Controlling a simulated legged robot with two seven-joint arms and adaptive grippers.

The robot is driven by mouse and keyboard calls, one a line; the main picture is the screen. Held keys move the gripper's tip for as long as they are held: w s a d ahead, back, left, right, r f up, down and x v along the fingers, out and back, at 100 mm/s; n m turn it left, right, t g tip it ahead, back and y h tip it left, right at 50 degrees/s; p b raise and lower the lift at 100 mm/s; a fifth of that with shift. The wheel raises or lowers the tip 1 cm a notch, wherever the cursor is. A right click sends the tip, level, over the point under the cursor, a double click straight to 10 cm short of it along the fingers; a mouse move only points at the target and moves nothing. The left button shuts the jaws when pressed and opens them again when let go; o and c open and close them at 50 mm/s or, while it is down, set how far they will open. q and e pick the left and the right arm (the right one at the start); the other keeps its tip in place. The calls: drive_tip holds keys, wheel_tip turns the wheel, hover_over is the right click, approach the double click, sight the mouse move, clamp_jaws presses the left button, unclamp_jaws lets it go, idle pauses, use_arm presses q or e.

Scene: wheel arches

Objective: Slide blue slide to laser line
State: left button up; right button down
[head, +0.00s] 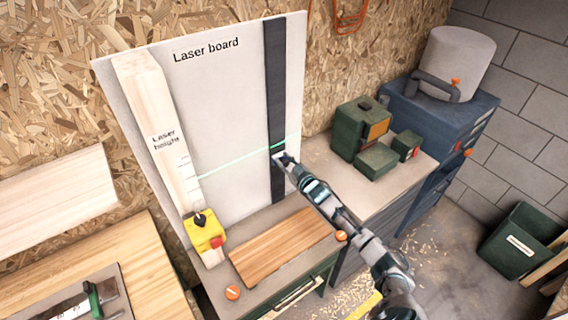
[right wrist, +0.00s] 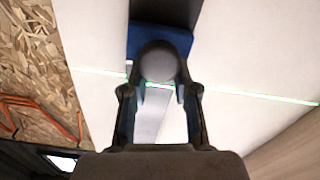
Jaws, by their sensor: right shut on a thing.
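The blue slide (right wrist: 147,38) sits on the dark vertical rail (head: 276,85) of the white laser board (head: 225,100). My right gripper (head: 283,159) is at the rail and hides most of the slide in the head view. In the right wrist view my right gripper (right wrist: 159,95) is shut on the slide's round dark knob (right wrist: 158,60). The green laser line (head: 235,163) crosses the board and meets the rail just above the gripper. In the right wrist view the laser line (right wrist: 250,96) passes behind the fingers, close to the knob and slide. My left gripper is not in view.
A wooden laser-height post (head: 165,135) stands at the board's left, with a yellow box (head: 203,232) at its foot. A brown wooden board (head: 283,246) lies on the bench below. Green boxes (head: 362,127) stand on the counter right of the rail.

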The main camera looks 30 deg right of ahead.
drive_tip(key=shift+d+r+p, duration=0.15)
drive_tip(key=shift+r+p, duration=0.25)
drive_tip(key=shift+r, duration=0.35)
drive_tip(key=shift+d+r+p, duration=0.1)
drive_tip(key=shift+r+p, duration=0.25)
drive_tip(key=shift+r, duration=0.4)
